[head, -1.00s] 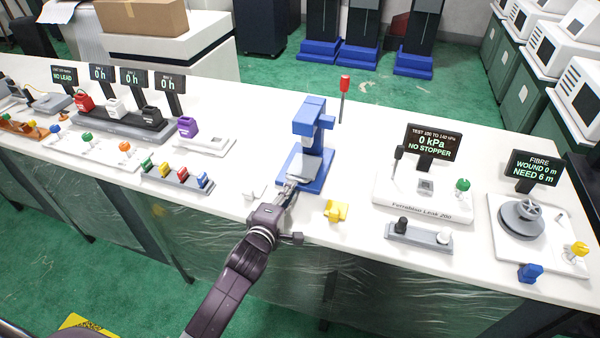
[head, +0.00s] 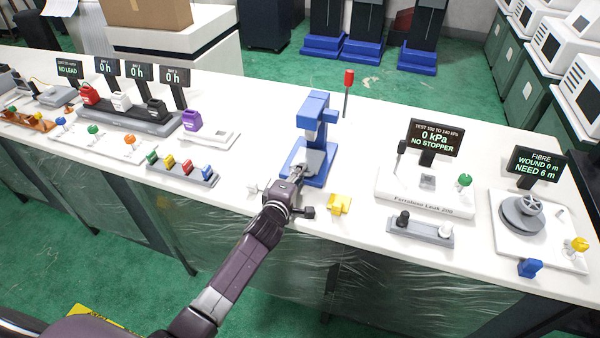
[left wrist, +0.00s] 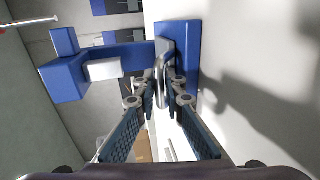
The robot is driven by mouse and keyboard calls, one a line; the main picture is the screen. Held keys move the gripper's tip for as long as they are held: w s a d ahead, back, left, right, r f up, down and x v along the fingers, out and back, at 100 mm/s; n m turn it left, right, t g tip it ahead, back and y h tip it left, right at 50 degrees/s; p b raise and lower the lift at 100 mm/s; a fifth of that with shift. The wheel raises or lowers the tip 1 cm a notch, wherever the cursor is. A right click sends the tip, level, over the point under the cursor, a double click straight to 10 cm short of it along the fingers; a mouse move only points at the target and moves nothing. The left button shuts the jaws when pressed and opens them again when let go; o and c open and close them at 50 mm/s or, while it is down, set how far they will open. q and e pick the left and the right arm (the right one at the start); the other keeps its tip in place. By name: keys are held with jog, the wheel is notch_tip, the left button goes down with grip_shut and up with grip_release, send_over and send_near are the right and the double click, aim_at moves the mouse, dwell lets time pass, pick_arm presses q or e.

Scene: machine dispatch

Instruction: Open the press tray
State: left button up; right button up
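The blue press (head: 316,108) stands near the front edge of the white bench. Its grey press tray (head: 313,158) lies low on the blue base, under the press head. My left gripper (head: 298,170) is at the tray's front edge. In the left wrist view, the press (left wrist: 66,80) lies sideways, with its white ram (left wrist: 104,70) facing the grey tray (left wrist: 165,62). The left gripper's fingers (left wrist: 160,88) are apart, with their tips at the tray's near end. Whether they touch it cannot be told. My right gripper is not in view.
A yellow piece (head: 339,204) sits right of the left gripper. A small white piece (head: 254,190) lies left of it. A red-topped rod (head: 348,90) stands behind the press. The leak tester (head: 425,195) is farther right, and a block with coloured pieces (head: 182,172) is at left.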

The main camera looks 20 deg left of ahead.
pick_arm(q)
grip_shut()
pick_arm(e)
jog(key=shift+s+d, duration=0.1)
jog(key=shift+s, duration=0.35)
pick_arm(q)
jog(key=p+v, duration=0.1)
jog(key=v, duration=0.2)
jog(key=f+p+v, duration=0.1)
jog(key=p+v, duration=0.1)
jog(key=v, duration=0.1)
jog(key=p+v, duration=0.1)
jog(key=v, duration=0.2)
jog(key=shift+s+f+p, duration=0.3)
jog(key=shift+s+f, duration=0.05)
jog(key=shift+s, duration=0.1)
jog(key=shift+s+f, duration=0.1)
jog(key=shift+s, duration=0.35)
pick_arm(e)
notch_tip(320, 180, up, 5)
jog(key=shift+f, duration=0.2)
pick_arm(q)
jog(key=shift+o, duration=1.4)
grip_release()
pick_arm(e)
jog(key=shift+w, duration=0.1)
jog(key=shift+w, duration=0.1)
pick_arm(q)
jog(key=v, duration=1.2)
